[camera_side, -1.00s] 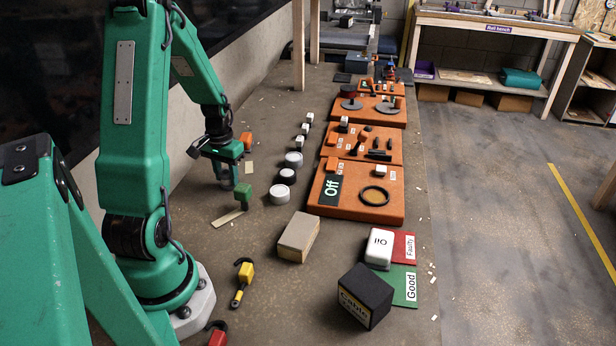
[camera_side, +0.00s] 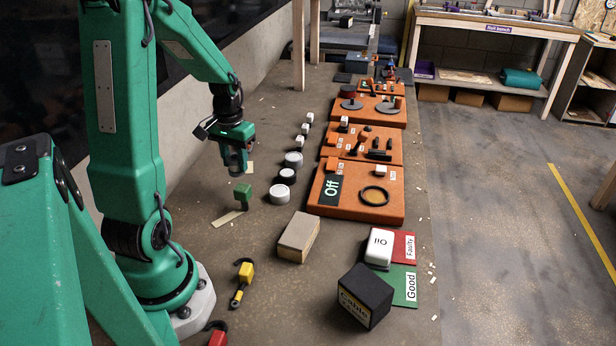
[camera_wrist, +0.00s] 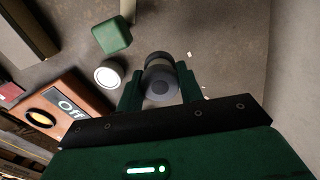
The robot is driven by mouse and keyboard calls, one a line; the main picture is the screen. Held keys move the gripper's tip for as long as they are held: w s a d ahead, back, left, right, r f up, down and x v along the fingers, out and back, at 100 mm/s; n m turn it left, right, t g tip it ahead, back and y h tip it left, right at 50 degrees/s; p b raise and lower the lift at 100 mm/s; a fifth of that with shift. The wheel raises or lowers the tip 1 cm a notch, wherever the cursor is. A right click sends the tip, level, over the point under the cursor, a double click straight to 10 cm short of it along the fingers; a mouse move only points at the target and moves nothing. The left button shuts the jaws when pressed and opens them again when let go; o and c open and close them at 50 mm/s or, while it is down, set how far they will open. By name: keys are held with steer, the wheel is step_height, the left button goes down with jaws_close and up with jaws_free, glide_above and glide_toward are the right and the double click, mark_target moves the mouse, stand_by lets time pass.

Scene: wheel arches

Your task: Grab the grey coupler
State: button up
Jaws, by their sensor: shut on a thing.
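The grey coupler (camera_wrist: 160,76) is a short dark-grey cylinder with a lighter ring. It sits between the two green fingers of my gripper (camera_wrist: 160,86) in the wrist view, with its round end facing the camera. In the side view my gripper (camera_side: 236,155) is above the bench, and the grey coupler (camera_side: 237,163) shows at its fingertips, held clear of the surface. The fingers are shut on it and hide part of its sides.
A green block (camera_side: 242,196) stands just below and in front of my gripper. Round pots, including a white one (camera_side: 279,194), stand in a row to the right. Orange boards (camera_side: 395,206) lie beyond them. A tan box (camera_side: 298,236) lies nearer the front.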

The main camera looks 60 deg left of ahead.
steer(key=w+d+r, duration=0.2)
steer(key=d+r, duration=0.2)
steer(key=d, duration=0.2)
steer(key=shift+d, duration=0.3)
steer(key=shift+w, duration=0.1)
stand_by(0.3)
